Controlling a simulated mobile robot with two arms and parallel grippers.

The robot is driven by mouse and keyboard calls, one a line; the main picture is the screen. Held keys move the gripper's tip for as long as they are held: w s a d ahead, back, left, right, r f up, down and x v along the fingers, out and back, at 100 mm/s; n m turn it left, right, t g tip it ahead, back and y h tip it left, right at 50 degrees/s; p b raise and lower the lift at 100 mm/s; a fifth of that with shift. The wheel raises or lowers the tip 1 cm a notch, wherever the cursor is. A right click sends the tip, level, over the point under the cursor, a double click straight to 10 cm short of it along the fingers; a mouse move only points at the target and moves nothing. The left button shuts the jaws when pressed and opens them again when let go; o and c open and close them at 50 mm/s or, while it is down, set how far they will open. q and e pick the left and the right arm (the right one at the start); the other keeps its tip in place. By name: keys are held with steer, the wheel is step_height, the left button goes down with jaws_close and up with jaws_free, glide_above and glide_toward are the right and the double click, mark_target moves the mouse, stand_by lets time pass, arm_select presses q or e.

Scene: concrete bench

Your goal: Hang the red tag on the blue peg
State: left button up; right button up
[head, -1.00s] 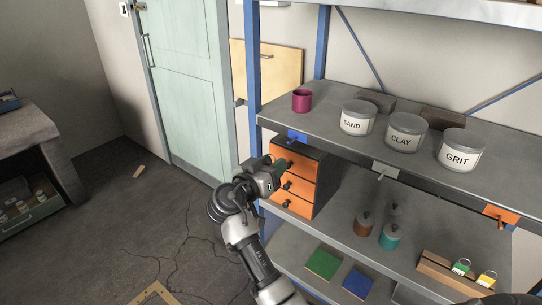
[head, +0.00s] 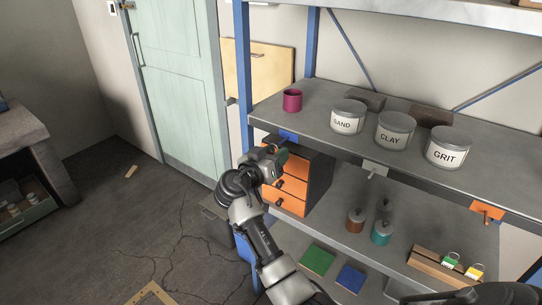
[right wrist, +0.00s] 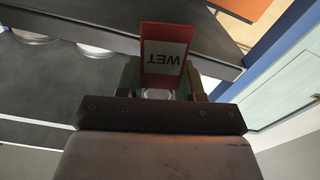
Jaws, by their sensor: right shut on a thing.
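The red tag (right wrist: 165,32) has a white label reading WET, upside down in the right wrist view. My right gripper (right wrist: 161,84) is shut on it, with a finger on each side. In the head view my right gripper (head: 276,160) is just below and left of the blue peg (head: 288,136), in front of the orange drawers; I cannot make out the tag there. The blue peg is on a blue plate on the front edge of the upper shelf. The tag appears apart from the peg. My left gripper is not in view.
A grey peg plate (head: 375,169) and an orange one (head: 487,211) are farther right on the same edge. The orange drawer unit (head: 293,187) stands close behind my gripper. A blue post (head: 243,60) rises at the left. A magenta mug (head: 292,100) stands above the blue peg.

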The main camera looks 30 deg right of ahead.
steer(key=b+x, duration=0.1)
steer(key=x, duration=0.1)
steer(key=f+b+x, duration=0.1)
steer(key=x, duration=0.2)
stand_by(0.7)
stand_by(0.6)
steer(key=o, duration=1)
steer(key=shift+w, duration=0.1)
